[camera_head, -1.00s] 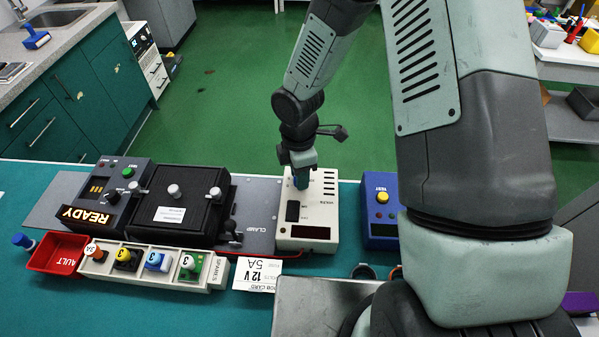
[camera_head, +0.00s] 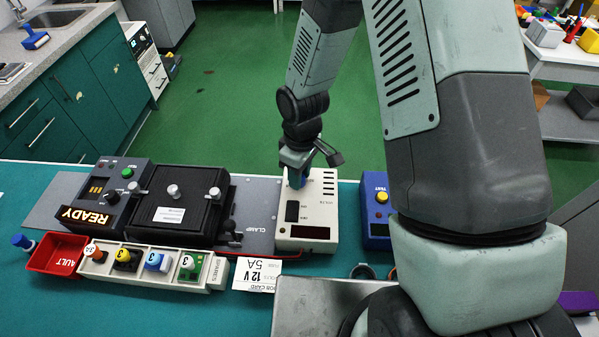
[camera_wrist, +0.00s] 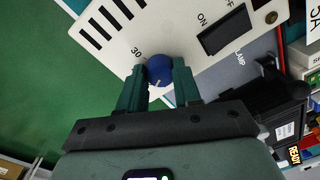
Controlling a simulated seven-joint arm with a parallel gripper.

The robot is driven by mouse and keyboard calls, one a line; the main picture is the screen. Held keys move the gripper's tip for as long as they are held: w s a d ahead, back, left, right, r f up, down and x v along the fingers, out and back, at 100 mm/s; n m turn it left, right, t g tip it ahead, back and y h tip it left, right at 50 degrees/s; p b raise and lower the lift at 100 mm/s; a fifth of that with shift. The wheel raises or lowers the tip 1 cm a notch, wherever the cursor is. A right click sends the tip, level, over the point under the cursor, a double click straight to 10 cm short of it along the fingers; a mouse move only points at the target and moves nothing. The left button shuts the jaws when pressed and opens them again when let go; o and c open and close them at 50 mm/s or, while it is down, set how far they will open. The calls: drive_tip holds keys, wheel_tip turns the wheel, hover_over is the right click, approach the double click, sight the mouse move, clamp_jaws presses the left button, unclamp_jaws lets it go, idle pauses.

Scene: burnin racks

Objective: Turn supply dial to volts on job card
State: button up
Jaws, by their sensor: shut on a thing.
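The supply (camera_head: 319,206) is a cream box with a dark rocker switch and a dark display on its face. Its dial (camera_wrist: 159,70) is a blue round knob with a light pointer line, beside a printed "30" in the wrist view. My gripper (camera_wrist: 160,80) is shut on the dial, one green finger on each side. In the head view my gripper (camera_head: 296,178) comes down on the supply's far left part and mostly hides the dial. The job card (camera_head: 257,274) lies in front of the supply and reads 12 V, 5A, upside down.
A black fixture (camera_head: 178,236) with knobs and a dark unit with a READY display (camera_head: 83,215) stand left. A spares rack (camera_head: 213,274) and red bin (camera_head: 57,254) lie in front. A blue TEST box (camera_head: 376,228) stands right of the supply.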

drive_tip(key=shift+m, duration=0.5)
drive_tip(key=o, duration=1.1)
drive_tip(key=shift+c, duration=0.2)
wheel_tip(320, 180, up, 11)
drive_tip(key=shift+w+d, duration=0.15)
drive_tip(key=shift+w, duration=0.05)
